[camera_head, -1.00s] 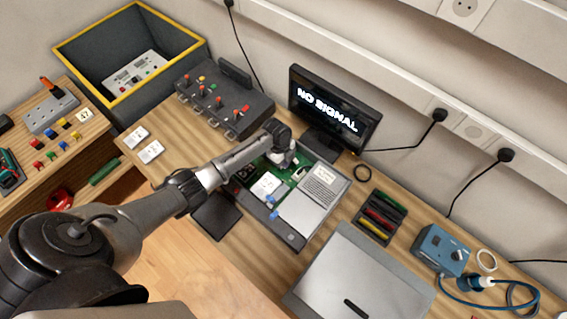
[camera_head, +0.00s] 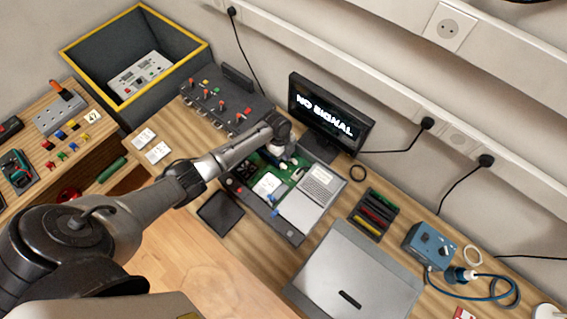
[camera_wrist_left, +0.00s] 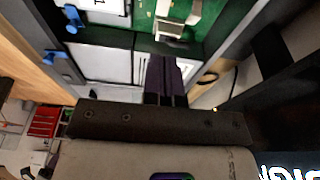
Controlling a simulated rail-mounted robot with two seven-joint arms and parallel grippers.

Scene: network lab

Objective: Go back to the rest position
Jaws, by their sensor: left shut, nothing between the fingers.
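My left gripper (camera_head: 284,151) is at the far end of the open computer case (camera_head: 296,238), just in front of the monitor. In the left wrist view its dark fingers (camera_wrist_left: 165,78) are shut with nothing between them. The case holds a green circuit board (camera_wrist_left: 228,24), a silver drive-like box (camera_head: 307,203) and small blue latches (camera_wrist_left: 60,54). The gripper body hides part of the case's far edge, and I cannot tell its exact height above the board. My right gripper is in neither view.
The monitor (camera_head: 329,110) reading "NO SIGNAL" stands close behind the gripper. A switch panel (camera_head: 226,108) is at its left. A grey cover panel (camera_head: 352,276), tool tray (camera_head: 372,213) and blue device (camera_head: 429,246) lie to the right. A dark flat pad (camera_head: 220,212) lies below my arm.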

